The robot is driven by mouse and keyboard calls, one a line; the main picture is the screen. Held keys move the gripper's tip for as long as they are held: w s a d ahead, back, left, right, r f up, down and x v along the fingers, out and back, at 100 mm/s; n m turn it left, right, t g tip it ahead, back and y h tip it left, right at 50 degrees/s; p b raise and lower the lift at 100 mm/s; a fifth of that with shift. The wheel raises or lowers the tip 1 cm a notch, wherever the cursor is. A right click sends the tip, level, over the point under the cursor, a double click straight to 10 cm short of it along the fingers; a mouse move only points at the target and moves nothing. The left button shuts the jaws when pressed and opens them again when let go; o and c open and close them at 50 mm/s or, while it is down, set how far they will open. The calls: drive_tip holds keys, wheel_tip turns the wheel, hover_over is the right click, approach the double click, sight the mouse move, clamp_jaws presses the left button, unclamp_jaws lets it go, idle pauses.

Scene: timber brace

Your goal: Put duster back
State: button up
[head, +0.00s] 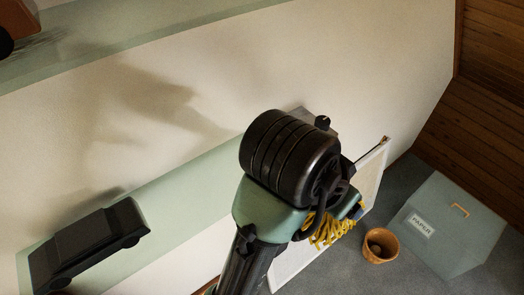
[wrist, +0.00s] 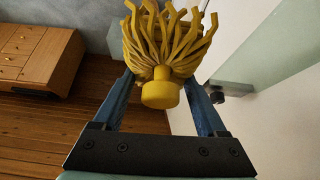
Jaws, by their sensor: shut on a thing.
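The duster (wrist: 163,42) is yellow, with a bunch of thick strands and a round knob end. In the wrist view it sits between the two blue fingers of my gripper (wrist: 162,82), with the knob towards the camera and the strands fanning away. My gripper is shut on it; the fingertips are partly hidden behind the strands. In the head view the yellow strands of the duster (head: 328,232) show below my dark wrist, beside the pale wall. The place where the duster belongs cannot be made out for certain.
A dark toy-car-like object (head: 88,244) stands on a green ledge (head: 180,208). A white framed panel (head: 372,178) is by the wall. A brown pot (head: 380,245) and a grey-green labelled box (head: 452,226) stand at the right. A wooden drawer cabinet (wrist: 38,55) stands at left in the wrist view.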

drive_tip(key=w+a, duration=0.3)
drive_tip(key=w, duration=0.1)
drive_tip(key=w+a+p, duration=0.1)
drive_tip(key=w+a, duration=0.2)
drive_tip(key=w, duration=0.2)
drive_tip(key=w+a, duration=0.4)
drive_tip(key=w, duration=0.1)
drive_tip(key=shift+r, duration=0.1)
drive_tip(key=shift+a+p, duration=0.15)
drive_tip(key=shift+p, duration=0.2)
wheel_tip(320, 180, down, 3)
drive_tip(key=shift+f+p, duration=0.1)
drive_tip(key=shift+p, duration=0.85)
drive_tip(key=shift+f, duration=0.25)
drive_tip(key=shift+w, duration=0.1)
drive_tip(key=shift+f, duration=0.2)
drive_tip(key=o, duration=1.2)
drive_tip(key=shift+o, duration=0.2)
drive_tip(key=shift+b+v, duration=1.3)
drive_tip(key=shift+v, duration=2.55)
drive_tip(key=shift+r, duration=0.15)
